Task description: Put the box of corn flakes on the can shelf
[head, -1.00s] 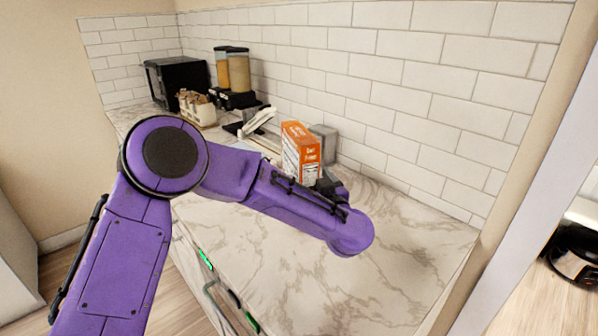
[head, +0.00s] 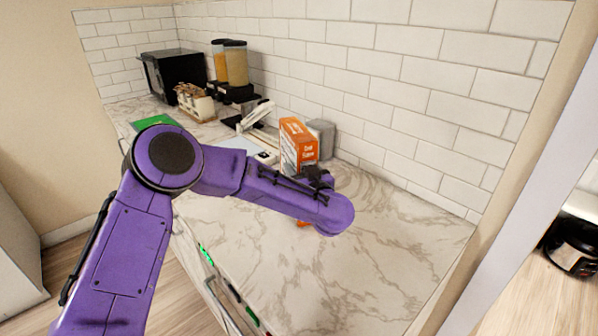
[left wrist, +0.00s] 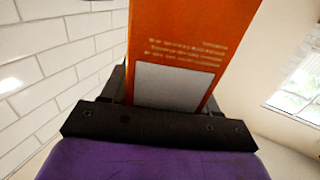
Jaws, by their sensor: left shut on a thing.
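The orange and white box of corn flakes (head: 298,145) stands roughly upright over the marble counter in the head view, behind my purple left forearm. My left gripper (head: 318,177) is at the box's lower right, mostly hidden by the wrist. In the left wrist view the orange box (left wrist: 185,45) fills the middle between the dark fingers of the gripper (left wrist: 165,100), which is shut on it. I cannot tell whether the box touches the counter. My right gripper is not in view. No can shelf shows in either view.
A grey canister (head: 322,138) stands behind the box by the tiled wall. A cereal dispenser (head: 232,70), a black microwave (head: 173,75) and a crate (head: 194,103) stand farther back. The front right of the marble counter (head: 390,245) is clear. A dark appliance (head: 573,248) sits at far right.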

